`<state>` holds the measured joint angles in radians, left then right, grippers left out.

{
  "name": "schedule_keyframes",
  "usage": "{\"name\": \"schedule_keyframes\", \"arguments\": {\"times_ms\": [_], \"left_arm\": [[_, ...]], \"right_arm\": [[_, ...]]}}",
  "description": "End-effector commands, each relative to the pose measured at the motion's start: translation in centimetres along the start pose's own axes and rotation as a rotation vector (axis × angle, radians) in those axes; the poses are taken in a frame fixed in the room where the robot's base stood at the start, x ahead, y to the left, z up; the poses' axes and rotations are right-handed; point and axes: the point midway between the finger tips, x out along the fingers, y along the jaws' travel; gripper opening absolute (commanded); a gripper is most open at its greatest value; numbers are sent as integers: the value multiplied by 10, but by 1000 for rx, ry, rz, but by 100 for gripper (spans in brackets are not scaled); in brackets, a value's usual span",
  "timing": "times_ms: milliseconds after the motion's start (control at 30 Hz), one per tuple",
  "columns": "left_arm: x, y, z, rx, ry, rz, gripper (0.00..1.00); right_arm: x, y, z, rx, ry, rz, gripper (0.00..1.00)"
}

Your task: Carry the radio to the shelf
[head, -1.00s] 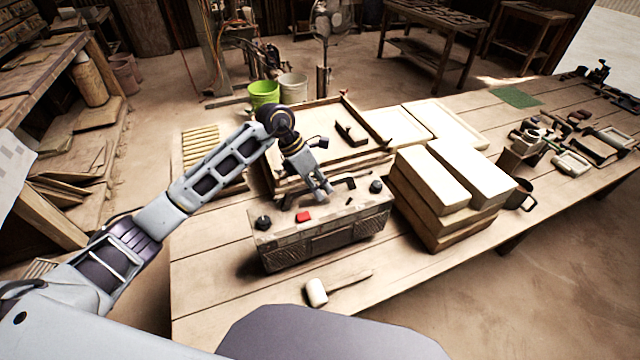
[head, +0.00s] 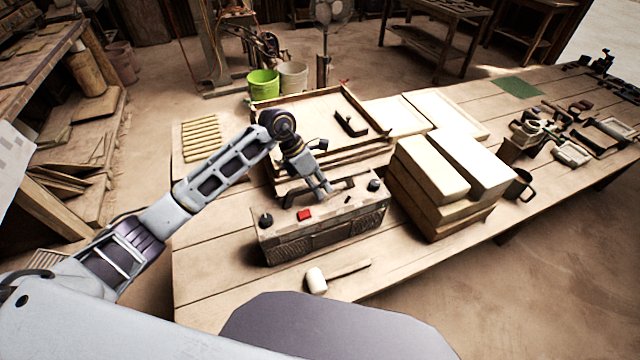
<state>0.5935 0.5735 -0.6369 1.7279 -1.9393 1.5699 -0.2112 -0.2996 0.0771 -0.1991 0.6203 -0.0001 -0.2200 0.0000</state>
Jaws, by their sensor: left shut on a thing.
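The radio (head: 325,236), a worn boxy set with dark knobs, a red button and a dark top handle, is at the near part of the long wooden table. My left gripper (head: 327,192) comes down from above and is shut on the radio's handle (head: 299,197). The fingers hide part of the handle. I cannot tell whether the radio's base touches the table. My right gripper is not in view. Shelving with boards (head: 88,135) stands at the left, apart from the table; I cannot tell if it is the task's shelf.
A mallet (head: 317,281) lies just in front of the radio. Stacked blocks (head: 440,195) stand close on its right, and a wooden tray (head: 290,100) is behind it. Tools crowd the table's far right. The floor between table and shelving looks open.

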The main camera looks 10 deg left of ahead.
Motion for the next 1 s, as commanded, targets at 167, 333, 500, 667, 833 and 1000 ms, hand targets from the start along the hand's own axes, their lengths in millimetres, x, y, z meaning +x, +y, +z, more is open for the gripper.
{"name": "schedule_keyframes", "arguments": {"times_ms": [167, 333, 500, 667, 833, 1000], "left_arm": [[-2, 0, 2, 3, -6, 1, 0], [0, 0, 0, 1, 0, -1, 32], [0, 0, 0, 1, 0, -1, 36], [0, 0, 0, 0, 0, -1, 36], [-2, 0, 0, 0, 0, 0, 36], [-15, 1, 0, 1, 0, 2, 36]], "right_arm": [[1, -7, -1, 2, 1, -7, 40], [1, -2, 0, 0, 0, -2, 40], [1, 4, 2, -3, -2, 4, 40], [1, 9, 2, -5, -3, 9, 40], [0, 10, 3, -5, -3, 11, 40], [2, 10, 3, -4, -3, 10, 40]]}}
